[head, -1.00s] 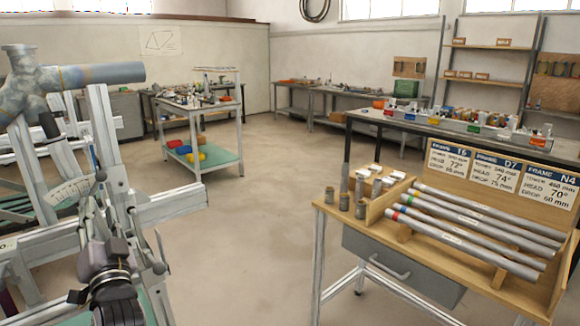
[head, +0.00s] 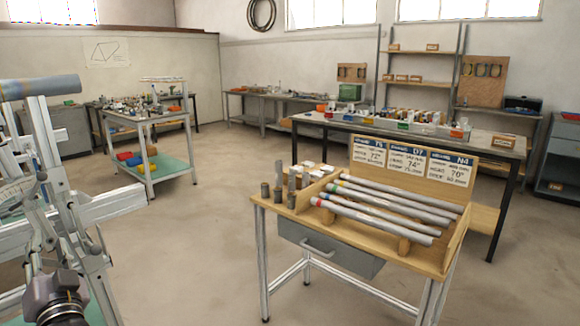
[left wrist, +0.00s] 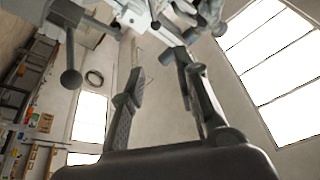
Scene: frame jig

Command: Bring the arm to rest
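My left gripper (head: 58,262) is at the lower left of the head view, in front of the grey metal frame jig (head: 110,207). In the left wrist view my left gripper (left wrist: 160,78) has its two fingers apart, with nothing held between them. Behind the fingers are the wall and bright windows. Parts of the jig seem to show at the top of that view. My right gripper is in neither view.
A wooden-topped stand (head: 400,257) with grey tubes (head: 375,221), label cards and a drawer stands at centre right. A trolley (head: 165,165) with coloured bins stands at back left. A long bench (head: 480,145) is behind the stand. The floor between is clear.

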